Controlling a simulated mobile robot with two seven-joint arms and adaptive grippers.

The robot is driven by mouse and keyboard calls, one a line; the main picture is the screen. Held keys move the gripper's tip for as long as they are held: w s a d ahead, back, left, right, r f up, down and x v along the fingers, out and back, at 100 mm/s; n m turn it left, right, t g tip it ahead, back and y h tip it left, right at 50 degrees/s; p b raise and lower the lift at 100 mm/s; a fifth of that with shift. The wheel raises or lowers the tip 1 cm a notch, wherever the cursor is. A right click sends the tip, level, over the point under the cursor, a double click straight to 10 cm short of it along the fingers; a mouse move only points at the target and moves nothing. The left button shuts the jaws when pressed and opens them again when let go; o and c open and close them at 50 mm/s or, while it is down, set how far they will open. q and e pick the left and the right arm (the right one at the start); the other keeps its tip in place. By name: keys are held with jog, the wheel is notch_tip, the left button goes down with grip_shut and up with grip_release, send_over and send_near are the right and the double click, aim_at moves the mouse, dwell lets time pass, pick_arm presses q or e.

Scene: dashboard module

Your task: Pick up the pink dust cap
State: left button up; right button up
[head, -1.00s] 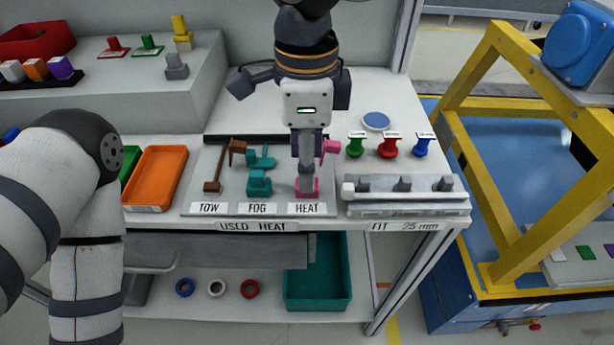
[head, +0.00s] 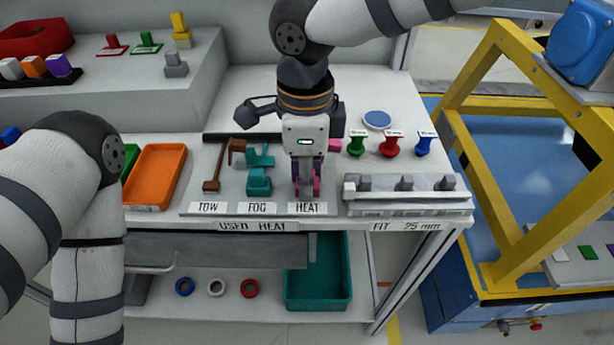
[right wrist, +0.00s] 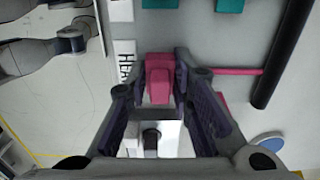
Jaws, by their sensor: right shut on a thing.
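The pink dust cap (head: 316,185) stands above the HEAT label (head: 304,208) on the grey panel (head: 232,205). My right gripper (head: 306,188) points down over it and is shut on it, hiding much of the cap in the head view. In the right wrist view, the pink dust cap (right wrist: 159,80) sits between the two dark finger pads of my right gripper (right wrist: 161,88). A pink strip (right wrist: 237,71) runs from beside the right finger towards a black bar (right wrist: 275,60). My left arm shows at the left, but its gripper is out of view.
Close left of the cap are a teal cap (head: 258,182) above FOG and a brown piece (head: 212,184) above TOW. A grey fixture (head: 405,190) lies to the right. Green, red and blue knobs (head: 390,147) stand behind it. An orange tray (head: 155,178) is at the left.

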notch_tip(320, 180, up, 3)
jog(key=shift+f, duration=0.1)
pick_arm(q)
jog(key=shift+t, duration=0.8)
jog(key=w+r+p, duration=0.2)
jog(key=w+r, duration=0.1)
jog(key=shift+w+r+p, duration=0.25)
jog(key=shift+w+p, duration=0.05)
jog(key=shift+p, duration=0.1)
pick_arm(e)
jog(key=s+a+r, duration=0.3)
jog(key=s+r, duration=0.7)
jog(key=s, duration=0.3)
jog(key=shift+s, duration=0.4)
jog(key=shift+w+d, duration=0.1)
